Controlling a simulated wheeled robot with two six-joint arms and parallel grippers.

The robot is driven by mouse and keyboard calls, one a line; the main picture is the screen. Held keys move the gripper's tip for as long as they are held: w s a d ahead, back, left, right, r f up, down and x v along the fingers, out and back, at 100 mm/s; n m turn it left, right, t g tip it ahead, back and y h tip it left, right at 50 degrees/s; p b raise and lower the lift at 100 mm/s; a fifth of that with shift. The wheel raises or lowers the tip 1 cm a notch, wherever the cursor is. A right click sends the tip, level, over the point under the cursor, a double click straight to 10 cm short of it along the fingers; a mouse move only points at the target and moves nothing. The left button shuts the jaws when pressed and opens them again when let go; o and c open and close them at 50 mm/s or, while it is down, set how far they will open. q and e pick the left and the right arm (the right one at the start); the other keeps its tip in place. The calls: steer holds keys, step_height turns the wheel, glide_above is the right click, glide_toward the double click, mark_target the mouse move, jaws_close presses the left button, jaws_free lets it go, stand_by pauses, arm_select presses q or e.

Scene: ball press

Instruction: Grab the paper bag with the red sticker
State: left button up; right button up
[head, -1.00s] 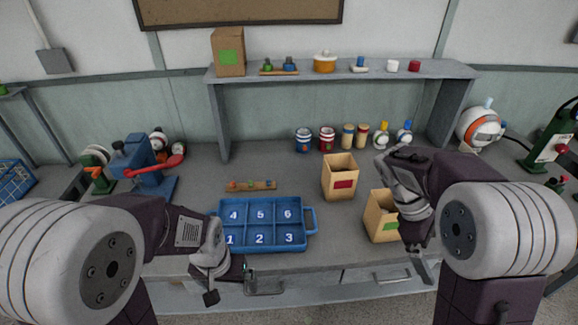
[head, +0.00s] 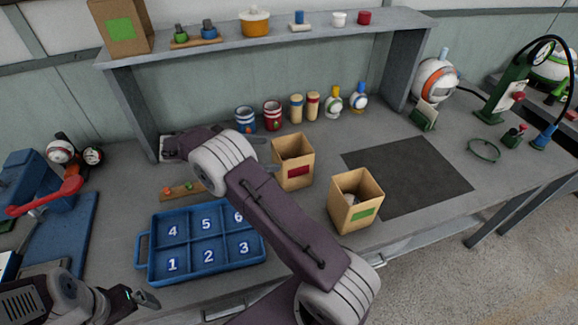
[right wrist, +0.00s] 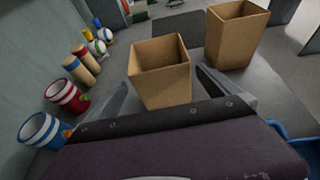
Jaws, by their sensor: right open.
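The paper bag with the red sticker (head: 294,165) stands upright and open-topped on the workbench in the head view. My right gripper (head: 264,153) is at its left side, jaws open and pointing at it. In the right wrist view this bag (right wrist: 163,82) stands between the open fingers of my right gripper (right wrist: 162,84); its sticker is hidden there. I cannot tell whether the fingers touch it. A second paper bag with a green sticker (head: 355,205) stands to its right. My left gripper (head: 138,298) is low at the left; its opening is unclear.
A blue numbered tray (head: 190,282) lies to the left under my right arm. Blue and red striped jars (head: 272,115) and several small bottles stand behind the red-sticker bag. A shelf (head: 285,36) spans the back. A dark mat (head: 410,175) at the right is bare.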

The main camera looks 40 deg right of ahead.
glide_above(292, 155)
steer(key=s+a, duration=0.3)
steer(key=s, duration=0.1)
step_height(292, 155, down, 4)
steer(key=shift+s, duration=0.15)
steer(key=c, duration=1.4)
